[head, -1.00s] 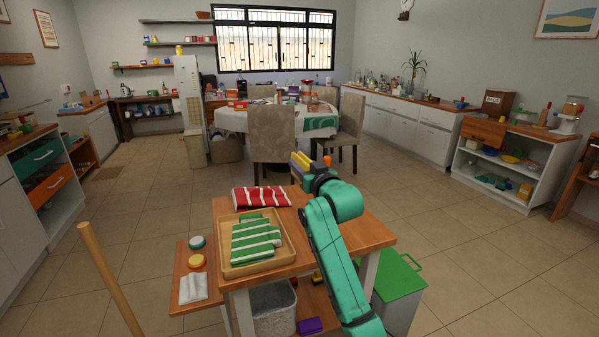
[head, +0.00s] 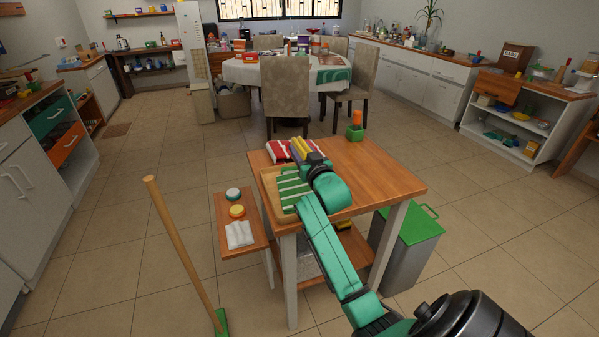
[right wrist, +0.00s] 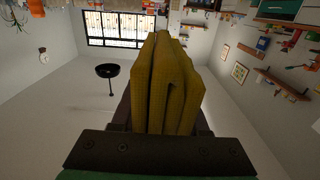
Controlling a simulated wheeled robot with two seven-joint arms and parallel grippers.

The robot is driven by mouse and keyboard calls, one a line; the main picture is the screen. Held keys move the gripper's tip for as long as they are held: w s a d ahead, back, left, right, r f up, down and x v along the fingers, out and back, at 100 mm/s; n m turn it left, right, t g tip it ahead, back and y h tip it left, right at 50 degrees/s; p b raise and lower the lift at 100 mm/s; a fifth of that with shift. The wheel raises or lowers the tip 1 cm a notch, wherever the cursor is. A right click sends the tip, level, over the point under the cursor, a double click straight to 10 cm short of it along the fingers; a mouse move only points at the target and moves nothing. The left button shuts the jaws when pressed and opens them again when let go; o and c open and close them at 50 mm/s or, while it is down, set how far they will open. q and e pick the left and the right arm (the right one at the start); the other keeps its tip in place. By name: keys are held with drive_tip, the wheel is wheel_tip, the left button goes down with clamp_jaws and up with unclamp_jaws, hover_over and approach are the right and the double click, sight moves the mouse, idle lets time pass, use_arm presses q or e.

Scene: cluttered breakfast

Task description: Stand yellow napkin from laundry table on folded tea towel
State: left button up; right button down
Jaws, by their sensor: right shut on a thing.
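The yellow napkin (head: 299,148) is a folded, upright cloth, held in my right gripper (head: 308,157). In the right wrist view the napkin (right wrist: 165,85) stands in several folds between the jaws. A red-and-white striped folded cloth (head: 276,152) lies on the wooden table (head: 370,165), and the napkin is at its right side in the picture, seemingly above it. I cannot tell the gap. A green-and-white striped cloth (head: 289,190) lies in a wooden tray (head: 266,199) in front, partly hidden by my right arm. My left gripper is not in view.
A green pot with an orange top (head: 355,131) stands at the table's back. A low side bench (head: 228,208) holds two round tins and a white cloth (head: 239,235). A green-lidded bin (head: 415,225) and a broom (head: 180,240) stand nearby. The table's right side is clear.

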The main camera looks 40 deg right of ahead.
wheel_tip(320, 180, down, 7)
drive_tip(key=shift+r, duration=0.2)
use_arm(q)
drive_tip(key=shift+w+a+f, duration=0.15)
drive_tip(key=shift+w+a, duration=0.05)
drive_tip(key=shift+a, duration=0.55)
use_arm(e)
drive_tip(key=shift+f, duration=0.2)
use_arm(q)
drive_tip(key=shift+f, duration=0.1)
use_arm(e)
drive_tip(key=shift+f, duration=0.1)
drive_tip(key=shift+f+b, duration=0.3)
drive_tip(key=shift+b, duration=0.1)
drive_tip(key=shift+c, duration=2.1)
unclamp_jaws()
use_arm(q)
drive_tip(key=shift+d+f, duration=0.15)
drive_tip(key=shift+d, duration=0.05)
